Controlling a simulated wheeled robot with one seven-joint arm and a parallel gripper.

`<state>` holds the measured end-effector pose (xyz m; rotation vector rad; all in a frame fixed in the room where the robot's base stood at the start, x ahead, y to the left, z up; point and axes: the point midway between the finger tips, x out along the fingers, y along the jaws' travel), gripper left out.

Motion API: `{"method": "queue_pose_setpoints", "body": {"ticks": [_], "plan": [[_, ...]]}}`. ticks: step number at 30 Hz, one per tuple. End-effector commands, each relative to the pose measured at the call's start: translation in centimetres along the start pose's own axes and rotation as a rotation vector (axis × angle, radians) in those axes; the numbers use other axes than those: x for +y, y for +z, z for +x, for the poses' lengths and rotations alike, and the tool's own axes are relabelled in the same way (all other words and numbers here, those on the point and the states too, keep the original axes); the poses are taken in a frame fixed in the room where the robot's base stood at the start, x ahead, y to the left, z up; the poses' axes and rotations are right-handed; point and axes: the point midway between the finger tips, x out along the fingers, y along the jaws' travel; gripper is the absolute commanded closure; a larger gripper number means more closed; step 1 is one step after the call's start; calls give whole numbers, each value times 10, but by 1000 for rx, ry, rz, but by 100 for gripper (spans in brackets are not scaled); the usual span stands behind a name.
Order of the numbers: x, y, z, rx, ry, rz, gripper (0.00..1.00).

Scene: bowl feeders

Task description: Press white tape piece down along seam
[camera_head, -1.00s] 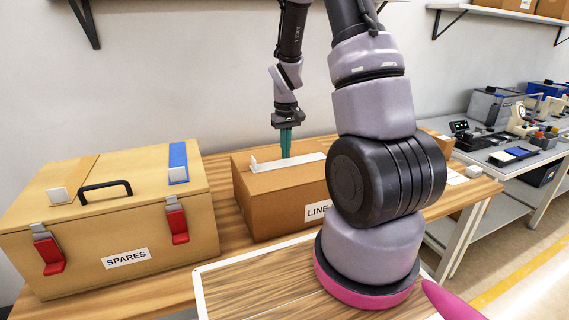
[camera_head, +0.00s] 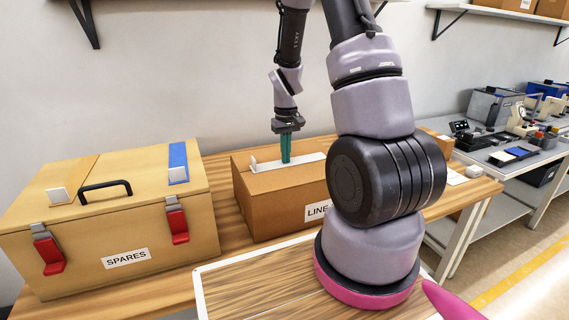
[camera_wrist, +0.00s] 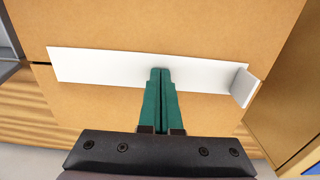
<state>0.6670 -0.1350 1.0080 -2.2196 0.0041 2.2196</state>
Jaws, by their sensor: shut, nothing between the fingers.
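The white tape piece (camera_head: 300,161) lies along the top of the cardboard box (camera_head: 272,200), which carries a label starting "LINE". In the wrist view the tape (camera_wrist: 105,66) is a long strip, with one end standing up at the right (camera_wrist: 246,87). My gripper (camera_head: 286,160) points down with green fingers and is shut and empty. Its fingertips (camera_wrist: 160,72) are over the tape's middle and appear to be at its surface; contact is not certain. The seam under the tape is hidden. My arm covers the box's right part in the head view.
A wooden SPARES case (camera_head: 110,215) with a black handle, red latches and blue tape stands left of the box on the wooden table (camera_head: 222,185). A white-edged board (camera_head: 255,282) lies in front. A bench with equipment (camera_head: 500,140) is at the right.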

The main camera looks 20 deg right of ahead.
Motion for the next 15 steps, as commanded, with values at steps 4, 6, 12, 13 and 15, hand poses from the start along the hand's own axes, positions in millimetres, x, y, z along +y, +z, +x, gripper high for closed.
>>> {"method": "queue_pose_setpoints", "body": {"ticks": [4, 6, 12, 13, 15], "plan": [[-2, 0, 0, 0, 0, -1, 100], [-5, 0, 1, -1, 0, -2, 100], [-19, 0, 2, -2, -1, -3, 100], [-22, 0, 3, -2, -1, -4, 100], [-26, 1, 3, -3, -1, -3, 100]]}}
